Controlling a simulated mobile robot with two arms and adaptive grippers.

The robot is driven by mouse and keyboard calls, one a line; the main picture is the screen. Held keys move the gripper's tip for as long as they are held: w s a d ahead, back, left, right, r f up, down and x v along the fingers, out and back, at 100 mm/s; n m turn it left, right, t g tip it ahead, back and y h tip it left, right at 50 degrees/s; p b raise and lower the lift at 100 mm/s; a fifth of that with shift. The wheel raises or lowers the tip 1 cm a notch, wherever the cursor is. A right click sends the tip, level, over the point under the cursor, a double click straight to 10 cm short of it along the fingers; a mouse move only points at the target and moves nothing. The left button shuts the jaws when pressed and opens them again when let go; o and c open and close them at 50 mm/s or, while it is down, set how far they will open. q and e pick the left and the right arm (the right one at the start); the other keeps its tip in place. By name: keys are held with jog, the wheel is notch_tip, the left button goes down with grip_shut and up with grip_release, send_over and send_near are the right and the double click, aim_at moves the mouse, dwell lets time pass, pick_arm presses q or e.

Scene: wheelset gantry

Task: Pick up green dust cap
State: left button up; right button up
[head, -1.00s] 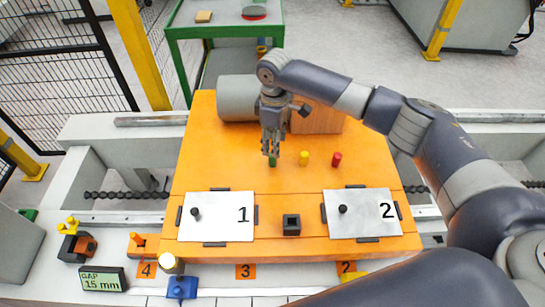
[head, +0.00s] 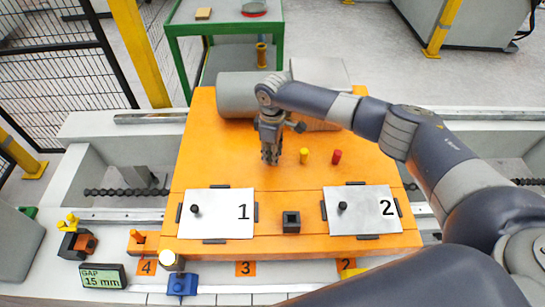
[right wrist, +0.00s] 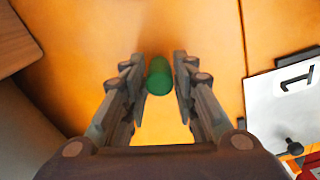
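The green dust cap (right wrist: 159,77) is a small upright cylinder, seen in the right wrist view between the two fingers of my right gripper (right wrist: 160,88). The fingers stand on both sides of it, with narrow gaps that look open. In the head view my right gripper (head: 271,156) points down at the orange table (head: 225,165), and it hides the green cap there. My left gripper is not in view.
A yellow cap (head: 304,156) and a red cap (head: 337,157) stand just right of the gripper. A grey cylinder (head: 236,95) lies behind it. Plates 1 (head: 225,222) and 2 (head: 365,218) and a dark square socket (head: 291,222) lie in front.

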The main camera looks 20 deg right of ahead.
grip_shut()
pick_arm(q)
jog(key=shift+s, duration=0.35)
